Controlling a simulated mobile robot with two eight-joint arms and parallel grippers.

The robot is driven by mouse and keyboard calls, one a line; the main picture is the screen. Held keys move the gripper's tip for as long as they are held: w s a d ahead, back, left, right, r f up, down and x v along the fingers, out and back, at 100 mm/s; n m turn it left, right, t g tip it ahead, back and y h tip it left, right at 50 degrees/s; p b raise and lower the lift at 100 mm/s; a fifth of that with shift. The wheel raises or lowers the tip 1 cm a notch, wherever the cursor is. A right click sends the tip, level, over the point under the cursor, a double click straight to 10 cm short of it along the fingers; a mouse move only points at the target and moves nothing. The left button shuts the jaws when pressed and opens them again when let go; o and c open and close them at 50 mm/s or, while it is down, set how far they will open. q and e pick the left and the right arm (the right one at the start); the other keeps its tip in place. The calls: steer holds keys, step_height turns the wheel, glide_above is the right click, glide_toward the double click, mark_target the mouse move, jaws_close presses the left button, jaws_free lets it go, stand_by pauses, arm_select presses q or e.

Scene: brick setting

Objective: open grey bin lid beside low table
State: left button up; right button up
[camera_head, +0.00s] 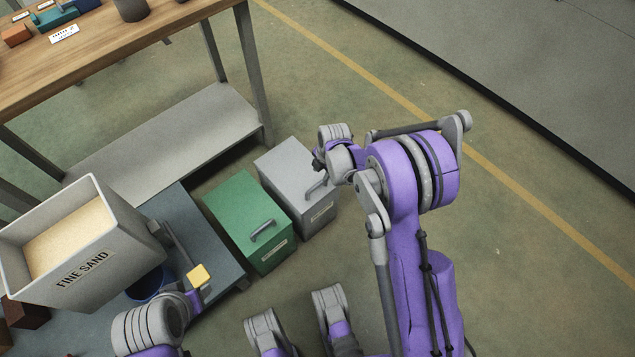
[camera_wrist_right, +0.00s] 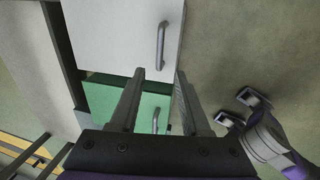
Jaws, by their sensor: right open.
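The grey bin (camera_head: 288,165) stands on the floor beside the low blue-grey table (camera_head: 205,225), with the green bin (camera_head: 240,210) between them. Its lid looks flat and shut, with a bar handle (camera_head: 316,190) at its right side. My right gripper (camera_head: 318,163) is over the right edge of the grey lid, partly hidden by its own wrist. In the right wrist view its fingers (camera_wrist_right: 160,74) are apart with nothing between them. The grey lid (camera_wrist_right: 105,35) and its handle (camera_wrist_right: 162,45) show beyond the fingertips. My left gripper (camera_head: 192,298) is low, by the low table; its fingers are unclear.
A tilted container of fine sand (camera_head: 115,275) stands over the low table, near a blue bucket (camera_head: 150,284) and a yellow block (camera_head: 200,275). A wooden workbench (camera_head: 120,50) with a lower shelf stands behind the bins.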

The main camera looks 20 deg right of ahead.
mark_target(316, 186)
steer(key=f+b, duration=0.1)
steer(key=f, duration=0.2)
steer(key=w+f, duration=0.1)
steer(key=f, duration=0.3)
steer(key=w+f+b, duration=0.1)
steer(key=f, duration=0.3)
steer(key=shift+a+b, duration=0.3)
steer(key=shift+a, duration=0.05)
jaws_close()
steer(key=shift+r, duration=0.1)
stand_by(0.8)
